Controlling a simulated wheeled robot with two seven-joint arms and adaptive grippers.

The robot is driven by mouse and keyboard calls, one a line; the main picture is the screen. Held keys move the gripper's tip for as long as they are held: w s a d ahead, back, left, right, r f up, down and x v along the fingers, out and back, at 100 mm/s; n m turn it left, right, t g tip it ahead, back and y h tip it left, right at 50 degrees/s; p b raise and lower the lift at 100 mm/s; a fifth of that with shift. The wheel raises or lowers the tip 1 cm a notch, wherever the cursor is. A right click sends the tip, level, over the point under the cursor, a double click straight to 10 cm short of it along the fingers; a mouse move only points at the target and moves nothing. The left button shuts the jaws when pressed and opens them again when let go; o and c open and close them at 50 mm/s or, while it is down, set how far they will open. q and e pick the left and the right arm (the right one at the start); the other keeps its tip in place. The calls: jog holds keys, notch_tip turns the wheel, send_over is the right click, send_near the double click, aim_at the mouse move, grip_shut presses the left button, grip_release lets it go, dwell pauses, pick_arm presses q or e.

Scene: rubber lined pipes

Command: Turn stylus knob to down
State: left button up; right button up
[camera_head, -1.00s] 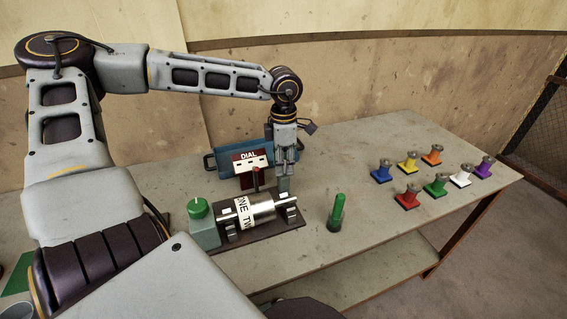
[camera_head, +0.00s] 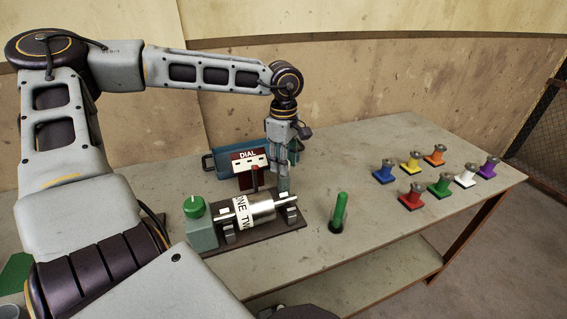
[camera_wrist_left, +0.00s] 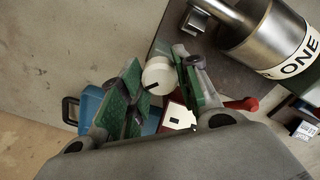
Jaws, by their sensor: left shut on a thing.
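The stylus knob (camera_wrist_left: 157,75) is a cream-white round knob with a dark mark. It sits between the green-padded fingers of my left gripper (camera_wrist_left: 155,88) in the left wrist view, and the gripper is shut on it. In the head view my left gripper (camera_head: 281,172) points down behind the right end of the steel cylinder (camera_head: 256,207), and its fingers hide the knob. The cylinder lies on a dark base and carries a white band lettered "ONE TW". A red and white DIAL sign (camera_head: 248,158) stands behind it. My right gripper is not in view.
A green knob on a grey-green box (camera_head: 203,234) stands left of the cylinder. A green rod in a dark holder (camera_head: 338,213) stands to the right. Several coloured spools (camera_head: 411,195) stand farther right. A blue tray (camera_head: 222,159) lies behind the sign.

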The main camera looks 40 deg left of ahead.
pick_arm(q)
jog(key=m, duration=0.6)
jog(key=shift+m+b, duration=0.3)
jog(key=shift+m, duration=1.5)
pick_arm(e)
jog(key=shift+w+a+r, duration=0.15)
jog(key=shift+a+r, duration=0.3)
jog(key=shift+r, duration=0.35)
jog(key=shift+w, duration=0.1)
pick_arm(q)
jog(key=o, duration=1.1)
jog(key=shift+c, duration=0.2)
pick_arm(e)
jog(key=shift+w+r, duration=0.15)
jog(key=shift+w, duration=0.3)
